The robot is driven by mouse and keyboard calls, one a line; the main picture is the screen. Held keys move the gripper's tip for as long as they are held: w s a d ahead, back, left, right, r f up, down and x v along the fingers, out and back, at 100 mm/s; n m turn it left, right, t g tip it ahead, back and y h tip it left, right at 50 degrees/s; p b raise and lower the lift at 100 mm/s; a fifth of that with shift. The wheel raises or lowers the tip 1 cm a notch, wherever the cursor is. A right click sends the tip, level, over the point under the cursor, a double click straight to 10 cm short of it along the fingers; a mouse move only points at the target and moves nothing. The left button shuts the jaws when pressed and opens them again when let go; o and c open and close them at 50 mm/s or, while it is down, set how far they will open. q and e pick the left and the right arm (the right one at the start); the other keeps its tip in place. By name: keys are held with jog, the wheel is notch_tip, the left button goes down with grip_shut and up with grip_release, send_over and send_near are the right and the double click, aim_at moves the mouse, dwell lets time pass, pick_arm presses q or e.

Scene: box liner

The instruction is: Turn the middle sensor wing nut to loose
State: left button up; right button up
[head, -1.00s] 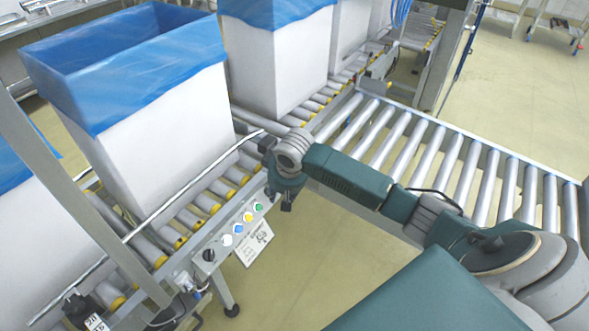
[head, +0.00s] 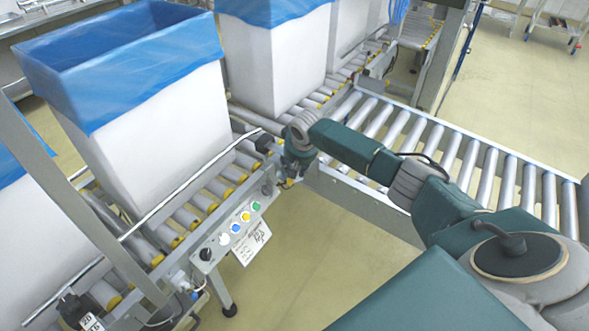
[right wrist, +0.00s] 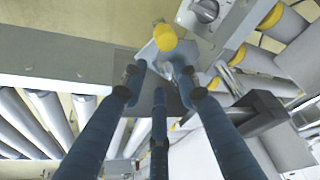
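My right gripper (head: 290,182) is at the conveyor's side rail, close to a black sensor-like block (head: 263,143) at the rail's end. In the right wrist view its dark blue fingers (right wrist: 160,78) are apart, with no object clearly held between them. A rounded yellow knob-like part (right wrist: 165,38) shows just beyond the fingertips, by a small light plate. A grey round dial-like part (right wrist: 205,10) is above right of it. The black block (right wrist: 262,110) is to the right of the fingers. I cannot tell for sure which part is the middle wing nut. My left gripper is not in view.
A button panel (head: 238,228) is on the rail, left of my right gripper. A white box with blue liner (head: 150,140) stands on the rollers. Another black sensor (head: 75,308) is at the lower left. A roller conveyor (head: 460,155) lies to the right.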

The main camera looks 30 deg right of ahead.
jog(key=shift+w+d+f, duration=0.1)
jog(key=shift+w+f, duration=0.05)
jog(key=shift+f, duration=0.3)
grip_shut()
jog(key=shift+r, duration=0.1)
jog(key=shift+d+n+y, duration=0.2)
jog(key=shift+n+y, duration=0.05)
jog(key=shift+n, duration=0.55)
jog(key=shift+d+n+y, duration=0.2)
jog(key=shift+n+y, duration=0.05)
jog(key=shift+n, duration=0.55)
